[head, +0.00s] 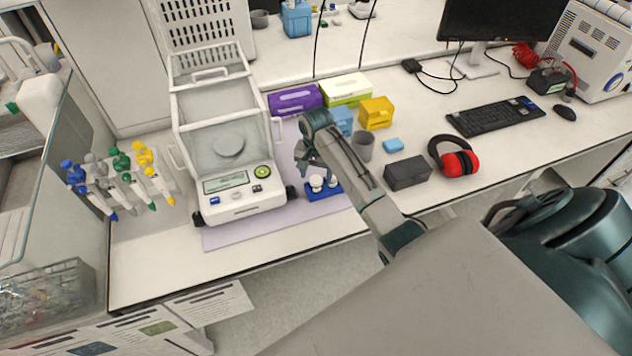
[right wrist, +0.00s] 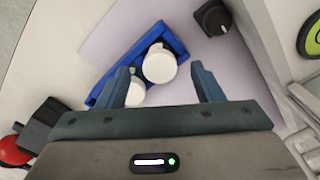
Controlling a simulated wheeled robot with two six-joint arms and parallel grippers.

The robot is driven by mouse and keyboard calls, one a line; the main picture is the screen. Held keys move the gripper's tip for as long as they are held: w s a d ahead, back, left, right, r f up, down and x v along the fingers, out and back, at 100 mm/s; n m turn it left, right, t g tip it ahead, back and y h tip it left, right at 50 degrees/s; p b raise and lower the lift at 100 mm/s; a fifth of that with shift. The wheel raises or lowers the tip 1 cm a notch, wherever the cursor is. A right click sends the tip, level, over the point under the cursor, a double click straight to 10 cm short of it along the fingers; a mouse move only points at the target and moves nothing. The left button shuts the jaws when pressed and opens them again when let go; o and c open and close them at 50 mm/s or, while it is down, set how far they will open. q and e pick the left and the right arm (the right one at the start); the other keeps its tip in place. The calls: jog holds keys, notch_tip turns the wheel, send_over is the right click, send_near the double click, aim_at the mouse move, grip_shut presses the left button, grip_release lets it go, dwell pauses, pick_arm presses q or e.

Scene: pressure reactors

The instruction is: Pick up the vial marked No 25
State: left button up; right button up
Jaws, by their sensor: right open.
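A small blue rack (head: 325,192) with white-capped vials stands on the lilac mat, right of the balance. In the right wrist view the blue rack (right wrist: 178,38) holds two white-capped vials. One vial (right wrist: 160,65) shows between my finger lines, and the other vial (right wrist: 135,94) is partly hidden behind the left finger. No number is readable on either, so I cannot tell which is No 25. My right gripper (head: 306,160) is open and empty, just above the rack; its fingers (right wrist: 163,84) point toward the vials. My left gripper is not in view.
The balance (head: 230,185) with its glass shield stands close on the left. A grey cup (head: 363,146), a dark box (head: 408,174), a yellow box (head: 376,113) and red earmuffs (head: 457,160) stand to the right. A pipette stand (head: 120,180) is at far left.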

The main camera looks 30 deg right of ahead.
jog(key=shift+f, duration=0.65)
jog(key=c, duration=1.3)
jog(key=shift+r, duration=0.1)
